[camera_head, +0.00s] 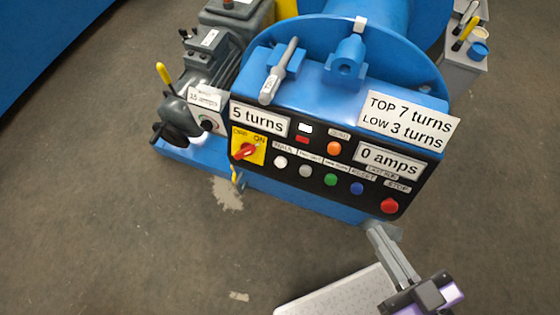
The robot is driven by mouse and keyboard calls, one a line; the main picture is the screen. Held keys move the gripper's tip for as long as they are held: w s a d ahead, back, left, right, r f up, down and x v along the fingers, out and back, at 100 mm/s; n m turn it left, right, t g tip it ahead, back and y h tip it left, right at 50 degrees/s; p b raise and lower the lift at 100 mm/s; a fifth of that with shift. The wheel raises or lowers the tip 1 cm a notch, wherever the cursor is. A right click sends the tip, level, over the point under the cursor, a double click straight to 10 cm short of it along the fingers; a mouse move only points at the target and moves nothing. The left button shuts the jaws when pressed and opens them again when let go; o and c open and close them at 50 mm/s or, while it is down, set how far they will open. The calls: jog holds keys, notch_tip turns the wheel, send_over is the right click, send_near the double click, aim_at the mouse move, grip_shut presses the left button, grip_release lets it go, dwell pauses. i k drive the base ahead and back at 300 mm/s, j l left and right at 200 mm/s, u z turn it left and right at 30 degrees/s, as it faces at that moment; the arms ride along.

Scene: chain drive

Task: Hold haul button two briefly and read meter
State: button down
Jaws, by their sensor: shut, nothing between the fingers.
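The black control panel (310,176) faces me on a blue machine. Its buttons include white (281,162), grey (306,171), green (330,180), blue (357,188), orange (334,148) and red (389,205). The small labels are too blurred to tell which is haul button two. One display (260,119) reads "5 turns"; the meter display (389,161) reads "0 amps". The yellow switch plate (247,147) has a red knob between OFF and ON marks. My gripper (374,232) appears shut and empty, below the panel's lower right corner and the red button.
A sign (408,121) reads "TOP 7 turns, LOW 3 turns". A grey motor (211,62) with a "15 amps" tag (204,98) stands left of the panel. A grey box (465,72) holding tools is at the upper right. The floor left of the machine is clear.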

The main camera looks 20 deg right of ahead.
aim_at(280, 162)
jog(key=k+l+u, duration=0.1)
jog(key=k+u, duration=0.55)
jog(key=u, duration=0.25)
